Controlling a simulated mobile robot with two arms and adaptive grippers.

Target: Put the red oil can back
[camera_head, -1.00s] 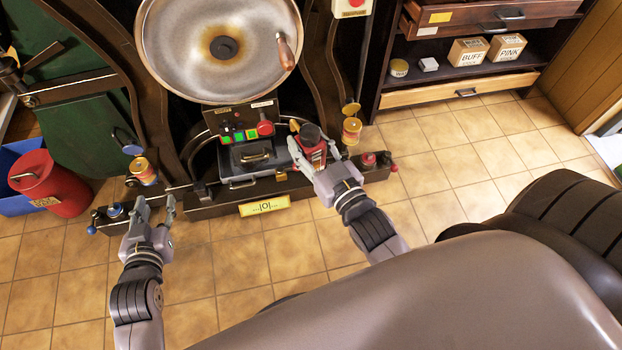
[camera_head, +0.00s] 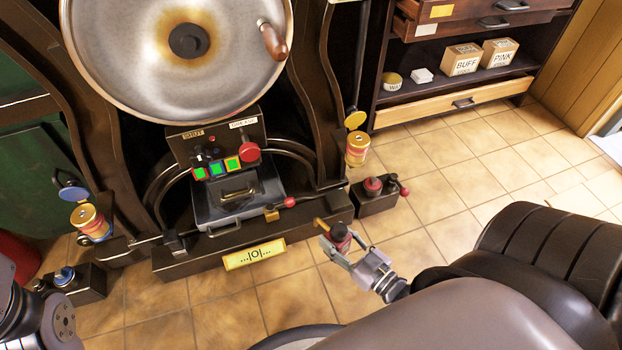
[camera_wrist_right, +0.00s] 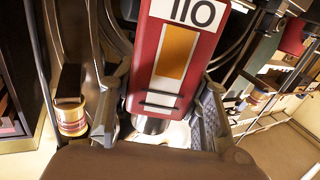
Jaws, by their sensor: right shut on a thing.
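The red oil can (camera_head: 340,236) is held in my right gripper (camera_head: 346,250), in front of the machine's right front corner and left of my dark base. Its top is dark, and the gripper hides part of its body.
The machine has a large round metal pan (camera_head: 185,60), a button panel (camera_head: 220,165) and a yellow plate (camera_head: 254,254). A black block with a red knob (camera_head: 375,187) stands at its right. Shelves (camera_head: 460,85) hold boxes. Tiled floor (camera_head: 450,190) at right is clear.

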